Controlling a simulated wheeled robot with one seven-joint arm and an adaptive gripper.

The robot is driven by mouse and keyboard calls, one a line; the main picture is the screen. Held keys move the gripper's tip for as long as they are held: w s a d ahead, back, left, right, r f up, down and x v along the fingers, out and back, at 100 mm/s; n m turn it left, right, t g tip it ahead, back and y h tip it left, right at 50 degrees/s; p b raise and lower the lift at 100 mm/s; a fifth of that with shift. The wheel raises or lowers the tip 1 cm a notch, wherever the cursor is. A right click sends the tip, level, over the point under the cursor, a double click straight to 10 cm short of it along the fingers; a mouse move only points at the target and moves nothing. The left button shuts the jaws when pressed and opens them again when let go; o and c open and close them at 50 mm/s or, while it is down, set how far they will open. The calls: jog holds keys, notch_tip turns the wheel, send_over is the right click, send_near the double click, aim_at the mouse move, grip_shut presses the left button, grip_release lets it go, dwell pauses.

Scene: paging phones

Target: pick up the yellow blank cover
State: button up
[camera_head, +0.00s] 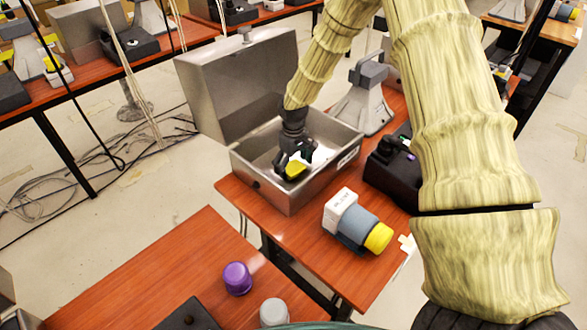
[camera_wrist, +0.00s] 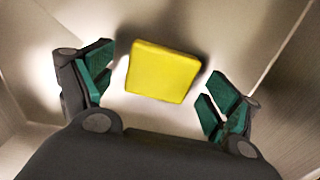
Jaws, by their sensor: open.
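The yellow blank cover (camera_wrist: 162,72) is a flat, rounded square inside the open grey metal box (camera_head: 262,187). In the head view the cover (camera_head: 295,171) shows partly below my gripper's fingers. My gripper (camera_head: 290,163) reaches down into the box and is open. In the wrist view the green-padded fingers of my gripper (camera_wrist: 157,95) stand on either side of the cover, with a gap on both sides. The cover lies slightly beyond the line between the fingertips, and neither finger appears to touch it.
The box's raised lid (camera_head: 235,85) stands behind my gripper, and the box walls surround it closely. A grey and yellow device (camera_head: 357,222) lies in front of the box. A black phone (camera_head: 390,165) is to the right. Purple (camera_head: 237,278) and grey (camera_head: 273,312) caps stand on the nearer table.

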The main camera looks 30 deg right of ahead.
jog(key=c, duration=1.1)
jog(key=shift+r, duration=0.15)
